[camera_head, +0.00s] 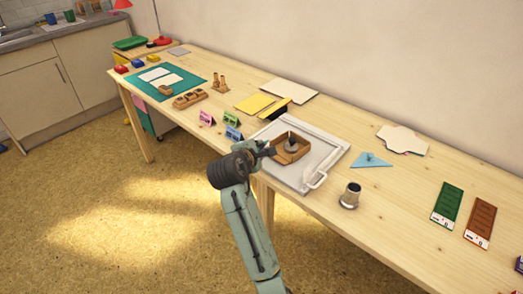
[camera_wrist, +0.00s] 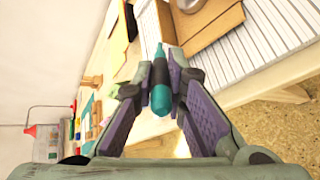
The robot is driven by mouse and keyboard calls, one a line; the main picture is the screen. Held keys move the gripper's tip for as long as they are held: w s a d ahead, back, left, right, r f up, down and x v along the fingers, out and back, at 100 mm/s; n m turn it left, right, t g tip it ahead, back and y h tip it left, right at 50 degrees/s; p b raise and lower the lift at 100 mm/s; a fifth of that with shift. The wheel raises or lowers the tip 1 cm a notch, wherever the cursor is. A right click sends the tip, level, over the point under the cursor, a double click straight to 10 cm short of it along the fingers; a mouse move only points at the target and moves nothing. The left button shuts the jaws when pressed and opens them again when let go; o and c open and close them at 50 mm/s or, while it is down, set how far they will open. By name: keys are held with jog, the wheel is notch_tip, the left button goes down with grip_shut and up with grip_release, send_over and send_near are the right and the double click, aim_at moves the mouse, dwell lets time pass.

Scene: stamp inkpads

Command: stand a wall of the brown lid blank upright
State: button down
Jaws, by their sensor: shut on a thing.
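The brown lid blank (camera_head: 291,149) lies on a pale grey board (camera_head: 318,138) near the table's front edge. Its sides look raised around a dark knobbed weight (camera_head: 291,144) in its middle; I cannot tell whether every wall is fully upright. In the wrist view its brown surface (camera_wrist: 203,20) is at the top, partly cut off. My gripper (camera_head: 265,149) is at the blank's left side. In the wrist view my gripper (camera_wrist: 160,85) is shut on a teal and dark pen-like tool (camera_wrist: 160,90), whose thin tip points toward the blank. Contact between tip and blank is unclear.
Yellow sheets (camera_head: 255,103) and a cream sheet (camera_head: 289,91) lie behind.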

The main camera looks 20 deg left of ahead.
jog(key=shift+w+a+r, duration=0.1)
jog(key=shift+a+r, duration=0.05)
jog(key=shift+a, duration=0.15)
notch_tip(320, 180, up, 7)
jog(key=shift+w+a+r, duration=0.15)
jog(key=shift+a+r, duration=0.05)
jog(key=shift+a, duration=0.2)
dwell(0.5)
dwell(1.1)
